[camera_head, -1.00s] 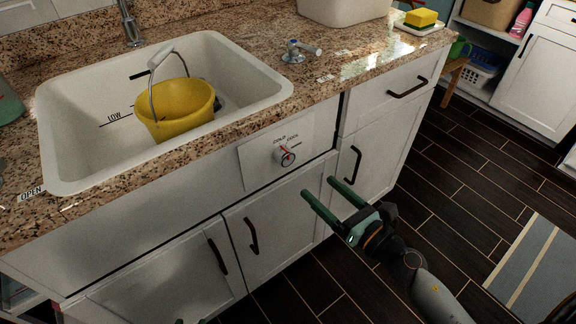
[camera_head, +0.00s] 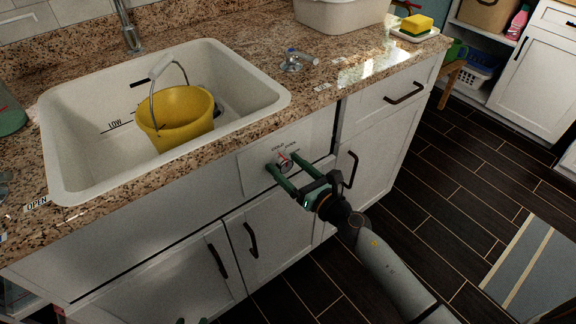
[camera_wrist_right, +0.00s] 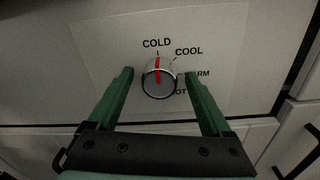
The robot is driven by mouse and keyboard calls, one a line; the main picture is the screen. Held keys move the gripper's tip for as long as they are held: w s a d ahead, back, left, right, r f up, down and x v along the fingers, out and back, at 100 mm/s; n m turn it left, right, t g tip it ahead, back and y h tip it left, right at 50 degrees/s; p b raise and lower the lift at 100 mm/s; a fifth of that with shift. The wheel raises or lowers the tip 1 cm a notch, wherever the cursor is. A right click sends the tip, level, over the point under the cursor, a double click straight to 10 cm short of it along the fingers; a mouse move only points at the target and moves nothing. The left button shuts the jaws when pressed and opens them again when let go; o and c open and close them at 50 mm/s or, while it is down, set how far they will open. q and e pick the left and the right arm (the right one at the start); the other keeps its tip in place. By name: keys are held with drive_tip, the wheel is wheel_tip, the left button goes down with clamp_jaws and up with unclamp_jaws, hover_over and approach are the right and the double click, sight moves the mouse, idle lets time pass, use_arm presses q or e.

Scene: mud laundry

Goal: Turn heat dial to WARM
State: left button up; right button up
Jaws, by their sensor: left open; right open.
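The heat dial (camera_head: 284,161) is a round metallic knob with a red pointer on a pale panel (camera_head: 252,177) of the cabinet front. In the right wrist view the dial (camera_wrist_right: 158,80) has its red pointer up at COLD; COOL, a partly covered WARM and a mostly hidden HOT follow clockwise. My right gripper (camera_head: 287,164) is open, its green fingers pointing at the panel. In the wrist view its fingertips (camera_wrist_right: 159,76) lie either side of the dial with gaps. My left gripper (camera_head: 191,321) barely shows at the bottom edge, open and empty.
A white sink (camera_head: 75,135) with a yellow bucket (camera_head: 185,118) is set in the speckled counter (camera_head: 235,30). Cabinet handles (camera_head: 251,239) stick out below, with a drawer handle (camera_head: 404,93) to the right.

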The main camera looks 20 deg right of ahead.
clamp_jaws()
idle(0.7)
